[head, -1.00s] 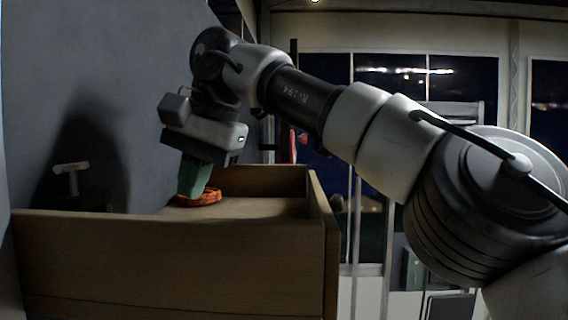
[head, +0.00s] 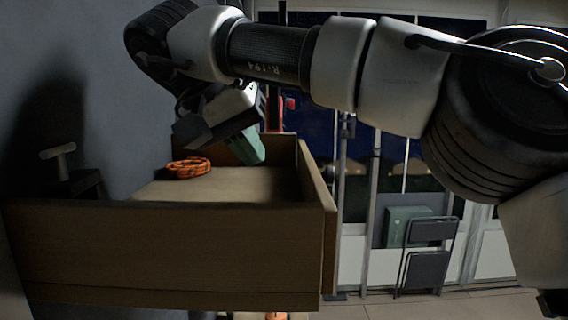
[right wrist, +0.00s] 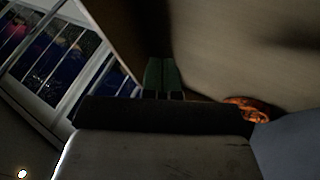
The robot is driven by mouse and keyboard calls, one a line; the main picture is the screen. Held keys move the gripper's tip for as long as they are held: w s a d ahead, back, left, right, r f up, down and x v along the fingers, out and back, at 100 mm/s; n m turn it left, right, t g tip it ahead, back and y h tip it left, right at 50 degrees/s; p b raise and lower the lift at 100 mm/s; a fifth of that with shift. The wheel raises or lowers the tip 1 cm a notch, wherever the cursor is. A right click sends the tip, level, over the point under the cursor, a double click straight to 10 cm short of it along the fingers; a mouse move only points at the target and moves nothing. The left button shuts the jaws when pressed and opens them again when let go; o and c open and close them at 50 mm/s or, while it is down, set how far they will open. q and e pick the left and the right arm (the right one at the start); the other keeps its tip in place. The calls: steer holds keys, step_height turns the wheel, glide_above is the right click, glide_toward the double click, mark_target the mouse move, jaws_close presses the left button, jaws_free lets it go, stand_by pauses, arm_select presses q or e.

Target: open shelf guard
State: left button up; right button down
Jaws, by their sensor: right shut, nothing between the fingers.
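The wooden shelf (head: 228,186) is a box with a low front board (head: 170,245) and a right side board (head: 316,195). I cannot tell which board is the guard; both stand upright. My right gripper (head: 252,150) has green fingers pointing down into the box, near its right back corner. The fingers are shut and empty. In the right wrist view the green fingers (right wrist: 163,76) are together near a board edge; contact cannot be told. My left gripper is not in view.
An orange coil (head: 187,168) lies on the shelf floor beside the grey wall, left of my gripper. A small T-shaped fitting (head: 58,151) is at the far left. Dark folding chairs (head: 428,255) stand by the windows at the right.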

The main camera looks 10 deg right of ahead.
mark_target(304, 190)
steer(key=d, duration=0.1)
steer(key=d+f, duration=0.1)
steer(key=d, duration=0.1)
steer(key=d+f, duration=0.1)
steer(key=shift+w+d+f+p, duration=0.1)
steer(key=shift+w+d+p, duration=0.1)
steer(key=shift+d+p, duration=0.1)
steer(key=shift+s+d, duration=0.35)
steer(key=shift+d, duration=0.15)
steer(key=shift+w+a, duration=0.1)
steer(key=shift+w, duration=0.1)
steer(key=shift+s+d+y+b, duration=0.2)
steer(key=shift+d+y+b, duration=0.15)
steer(key=shift+y, duration=0.35)
steer(key=shift+m+y+b, duration=0.3)
steer(key=shift+y+b, duration=0.05)
steer(key=shift+y, duration=0.25)
